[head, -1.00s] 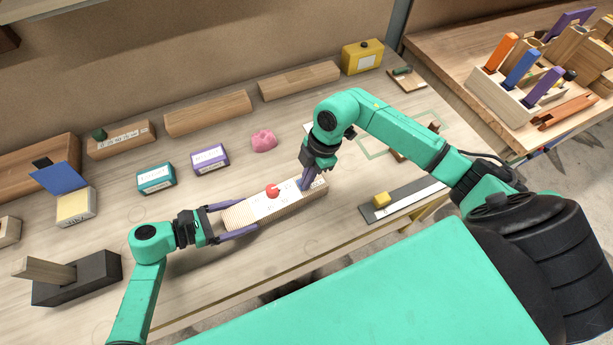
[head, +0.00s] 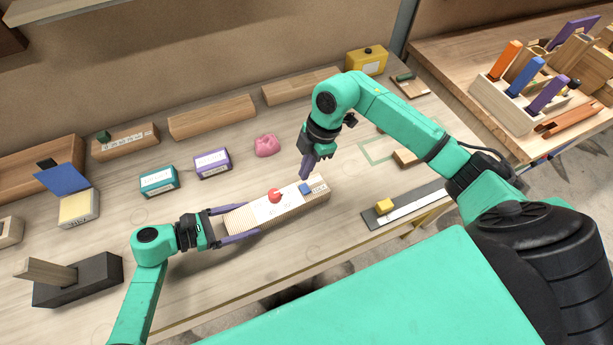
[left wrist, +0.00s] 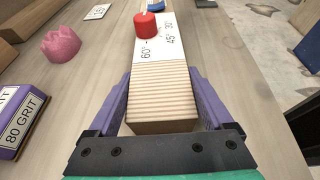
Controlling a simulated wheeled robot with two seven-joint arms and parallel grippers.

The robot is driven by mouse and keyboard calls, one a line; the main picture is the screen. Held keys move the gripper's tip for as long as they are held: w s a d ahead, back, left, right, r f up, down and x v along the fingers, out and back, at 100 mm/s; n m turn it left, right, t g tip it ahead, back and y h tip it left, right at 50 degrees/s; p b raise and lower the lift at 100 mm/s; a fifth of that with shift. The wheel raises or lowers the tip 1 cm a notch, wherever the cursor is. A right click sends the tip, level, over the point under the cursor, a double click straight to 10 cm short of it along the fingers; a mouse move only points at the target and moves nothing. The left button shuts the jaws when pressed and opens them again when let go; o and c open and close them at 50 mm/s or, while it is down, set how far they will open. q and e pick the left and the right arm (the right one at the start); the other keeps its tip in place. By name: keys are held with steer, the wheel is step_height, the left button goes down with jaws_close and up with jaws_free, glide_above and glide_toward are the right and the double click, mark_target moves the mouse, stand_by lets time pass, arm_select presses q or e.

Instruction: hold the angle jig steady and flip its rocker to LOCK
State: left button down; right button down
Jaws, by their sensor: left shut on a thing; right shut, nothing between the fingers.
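The angle jig (head: 250,217) is a long pale block with ribbed wood, a white scale face and a red knob (head: 275,196). Its blue rocker (head: 305,188) sits near the right end, beside printed lettering that seems to read LOCK; its tilt is too small to tell. My left gripper (head: 224,225) is shut on the jig's left end, one finger along each side. In the left wrist view the jig (left wrist: 162,90) runs away between the purple fingers, with the red knob (left wrist: 146,25) beyond. My right gripper (head: 306,173) is shut and empty, just above and behind the rocker, apart from it.
Behind the jig are a teal box (head: 159,181), a purple box (head: 212,163) and a pink lump (head: 266,146). A dark strip with a yellow block (head: 384,206) lies to the right. A dark block with a wooden handle (head: 78,280) stands at left. Bare table surrounds the jig.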

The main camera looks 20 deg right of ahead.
mark_target(307, 192)
steer(key=v, duration=1)
steer(key=shift+w, duration=0.25)
steer(key=shift+r, duration=0.15)
steer(key=shift+g, duration=0.3)
steer(key=x, duration=0.4)
steer(key=s+x, duration=0.1)
steer(key=x, duration=0.7)
steer(key=shift+s+d+f, duration=0.3)
steer(key=shift+s+f, duration=0.05)
steer(key=shift+f, duration=0.55)
steer(key=shift+s+f, duration=0.2)
steer(key=shift+f, duration=0.1)
steer(key=shift+w, duration=0.1)
